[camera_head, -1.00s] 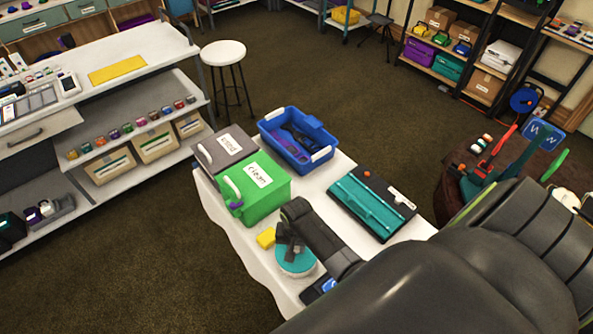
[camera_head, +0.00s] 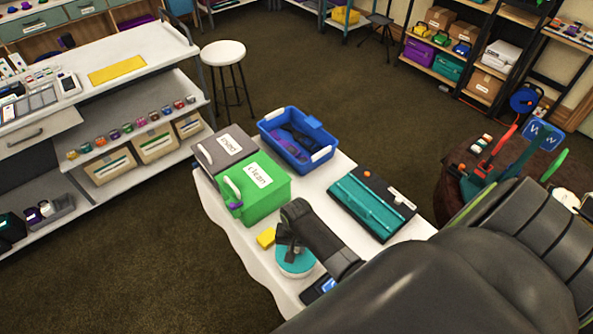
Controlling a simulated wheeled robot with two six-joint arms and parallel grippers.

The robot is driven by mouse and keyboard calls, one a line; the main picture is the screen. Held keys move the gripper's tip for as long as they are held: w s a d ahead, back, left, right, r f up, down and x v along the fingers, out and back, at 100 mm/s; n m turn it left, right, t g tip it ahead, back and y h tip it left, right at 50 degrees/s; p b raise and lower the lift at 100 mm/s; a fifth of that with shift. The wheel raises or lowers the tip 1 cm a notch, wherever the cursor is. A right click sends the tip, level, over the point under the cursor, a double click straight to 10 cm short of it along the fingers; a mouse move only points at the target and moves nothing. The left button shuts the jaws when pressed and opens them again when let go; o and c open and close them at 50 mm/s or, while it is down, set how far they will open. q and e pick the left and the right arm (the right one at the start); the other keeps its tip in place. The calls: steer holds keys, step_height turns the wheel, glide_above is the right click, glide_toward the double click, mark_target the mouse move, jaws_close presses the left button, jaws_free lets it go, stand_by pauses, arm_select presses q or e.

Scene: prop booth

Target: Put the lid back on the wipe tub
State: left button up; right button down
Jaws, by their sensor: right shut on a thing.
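My right gripper (camera_head: 291,254) reaches in from the lower right, pointing down at a round teal lid (camera_head: 302,265) near the front of the white table. It is shut on the lid, though its own wrist hides part of the grip. A pale rim shows along the lower edge of the lid; I cannot make out the wipe tub apart from it, or whether the lid is seated or held just above. My left gripper is out of view.
A yellow sponge (camera_head: 266,237) lies just left of the lid. The green "clean" box (camera_head: 262,202), grey box (camera_head: 222,150) and blue crate (camera_head: 297,140) stand behind. A black and teal case (camera_head: 372,203) lies to the right. A dark device (camera_head: 321,290) is close by at the front.

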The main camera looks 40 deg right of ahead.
stand_by(0.4)
steer(key=c, duration=0.7)
jaws_free()
steer(key=shift+r, duration=3.45)
jaws_close()
steer(key=shift+f, duration=0.2)
